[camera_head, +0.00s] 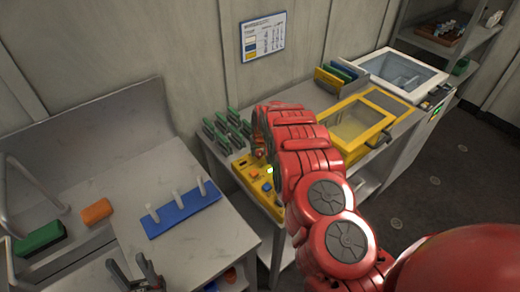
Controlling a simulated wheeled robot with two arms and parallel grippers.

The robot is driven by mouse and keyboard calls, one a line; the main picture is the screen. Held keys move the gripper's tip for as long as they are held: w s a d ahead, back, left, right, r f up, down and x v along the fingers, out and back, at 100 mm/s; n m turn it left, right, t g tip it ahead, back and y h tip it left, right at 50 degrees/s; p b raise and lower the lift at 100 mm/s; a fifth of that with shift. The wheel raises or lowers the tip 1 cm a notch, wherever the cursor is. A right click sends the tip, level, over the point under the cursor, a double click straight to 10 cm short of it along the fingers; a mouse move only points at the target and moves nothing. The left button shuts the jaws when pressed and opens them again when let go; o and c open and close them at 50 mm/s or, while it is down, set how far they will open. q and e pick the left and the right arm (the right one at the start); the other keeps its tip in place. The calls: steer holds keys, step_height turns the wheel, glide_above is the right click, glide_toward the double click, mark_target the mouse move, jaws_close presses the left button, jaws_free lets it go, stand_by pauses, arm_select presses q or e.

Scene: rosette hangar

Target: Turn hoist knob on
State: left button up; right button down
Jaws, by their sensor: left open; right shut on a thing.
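A yellow control panel (243,171) lies on the bench in the middle, with an orange knob (254,172), a blue knob (267,187) and a small lit green spot (270,170) on it. My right arm reaches in from the lower right over the panel. My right gripper (264,152) is at the panel's far end, shut on what seems to be the hoist knob. The red arm hides most of the gripper and that knob, so its setting cannot be seen. My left gripper (137,273) is open and empty at the bottom left, over the near bench.
A blue base with white pegs (182,214), an orange block (97,211) and a green block (40,238) are on the left bench. Several green-topped pieces (227,128) stand behind the panel. A yellow-framed box (357,120) and a white-framed box (402,72) are at right.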

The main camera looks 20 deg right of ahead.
steer(key=shift+a+m+h+p, duration=0.1)
steer(key=shift+m+h+p, duration=0.25)
steer(key=shift+m, duration=0.25)
steer(key=shift+r+m, duration=0.15)
steer(key=shift+m, duration=0.25)
steer(key=shift+m+p, duration=0.3)
steer(key=shift+f, duration=0.2)
steer(key=shift+c, duration=2.1)
jaws_free()
